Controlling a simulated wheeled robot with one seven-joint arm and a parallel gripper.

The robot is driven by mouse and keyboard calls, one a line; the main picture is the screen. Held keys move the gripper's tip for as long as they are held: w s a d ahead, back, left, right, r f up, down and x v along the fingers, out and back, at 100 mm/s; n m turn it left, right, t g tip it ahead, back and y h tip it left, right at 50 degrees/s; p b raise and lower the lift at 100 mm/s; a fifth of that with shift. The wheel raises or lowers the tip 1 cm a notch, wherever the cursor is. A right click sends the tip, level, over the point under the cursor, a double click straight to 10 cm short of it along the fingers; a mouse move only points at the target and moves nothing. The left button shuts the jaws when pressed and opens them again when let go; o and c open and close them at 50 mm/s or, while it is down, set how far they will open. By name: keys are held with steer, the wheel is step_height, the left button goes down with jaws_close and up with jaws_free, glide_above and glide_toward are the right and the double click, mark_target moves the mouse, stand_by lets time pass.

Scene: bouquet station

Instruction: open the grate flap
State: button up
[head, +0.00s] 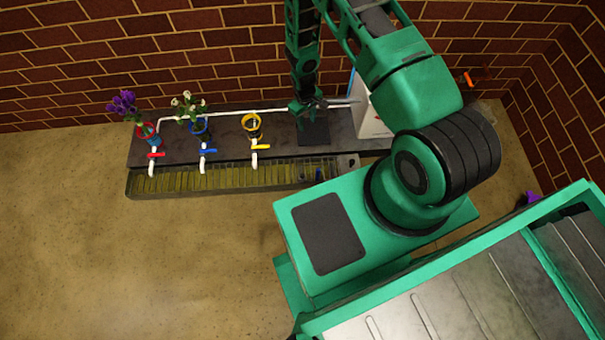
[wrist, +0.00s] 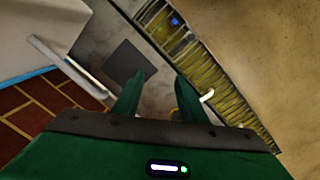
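A long grate (head: 225,180) with yellowish slats runs along the front of the dark bench. It also shows in the wrist view (wrist: 205,72), running diagonally. Near its right end in the head view is a small blue spot (head: 318,174), also in the wrist view (wrist: 175,21); I cannot tell whether it belongs to the flap. The flap's outline is too small to make out. My gripper (head: 311,105) is above the bench, behind the grate and apart from it. In the wrist view its two fingers (wrist: 158,92) are spread with nothing between them.
A white box (head: 372,115) is right of my gripper. The floor in front is clear.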

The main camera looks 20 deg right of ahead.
steer(key=n, duration=0.2)
glide_toward(302, 175)
steer(key=shift+y, duration=0.4)
steer(key=f, duration=0.5)
steer(key=d+f, duration=0.1)
steer(key=f, duration=0.2)
steer(key=shift+f, duration=0.15)
jaws_close()
